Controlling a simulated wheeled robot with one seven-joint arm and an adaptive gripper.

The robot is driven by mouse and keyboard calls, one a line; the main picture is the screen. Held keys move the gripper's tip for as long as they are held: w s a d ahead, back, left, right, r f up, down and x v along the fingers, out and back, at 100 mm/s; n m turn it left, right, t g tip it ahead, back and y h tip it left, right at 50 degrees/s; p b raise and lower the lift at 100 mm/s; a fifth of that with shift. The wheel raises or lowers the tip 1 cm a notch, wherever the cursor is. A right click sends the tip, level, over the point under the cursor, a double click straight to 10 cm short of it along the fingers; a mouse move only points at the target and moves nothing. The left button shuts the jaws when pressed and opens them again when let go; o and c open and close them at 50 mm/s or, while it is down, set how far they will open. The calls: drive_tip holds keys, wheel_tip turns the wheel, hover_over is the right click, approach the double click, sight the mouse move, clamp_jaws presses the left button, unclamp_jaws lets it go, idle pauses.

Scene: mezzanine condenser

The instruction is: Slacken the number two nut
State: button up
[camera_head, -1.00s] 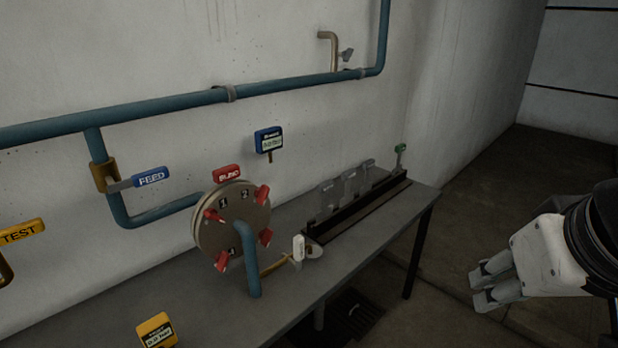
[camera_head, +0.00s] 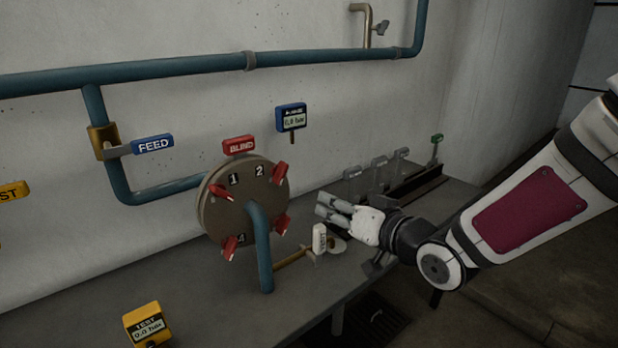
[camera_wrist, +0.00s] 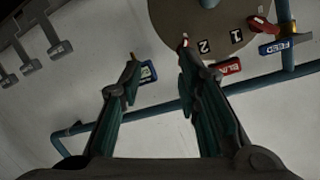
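The round flange (camera_head: 238,220) stands on the bench, with red wing nuts around its face and a blue pipe in front of it. The number two nut (camera_head: 280,172) is red and sits at the upper right beside the "2" label (camera_head: 259,171). In the wrist view, which is turned over, its red tip (camera_wrist: 185,42) shows by the right fingertip, near the "2" label (camera_wrist: 204,46). My gripper (camera_head: 323,205) is right of the flange and lower than this nut. Its fingers (camera_wrist: 158,52) are apart with nothing held; I cannot tell whether the right one touches the nut.
The number one nut (camera_head: 222,193) is at the flange's upper left, with two lower nuts (camera_head: 281,223) (camera_head: 231,246). A red BLIND tag (camera_head: 239,145) is above. A white-handled valve (camera_head: 319,238) stands below my gripper. A rack of grey plates (camera_head: 380,172) is behind it. A blue gauge (camera_head: 291,118) is on the wall.

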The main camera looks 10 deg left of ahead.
sight(285, 174)
drive_tip(key=w+a+y, duration=0.1)
drive_tip(key=w+a, duration=0.2)
drive_tip(key=a, duration=0.1)
drive_tip(key=w+a+r+y+b, duration=0.1)
drive_tip(key=w+a, duration=0.2)
drive_tip(key=a, duration=0.1)
drive_tip(key=w+a, duration=0.3)
drive_tip(key=a, duration=0.1)
drive_tip(key=shift+a+r+t+y+b, duration=0.2)
drive_tip(key=shift+a+t+y+b, duration=0.1)
drive_tip(key=shift+a+y, duration=0.1)
clamp_jaws()
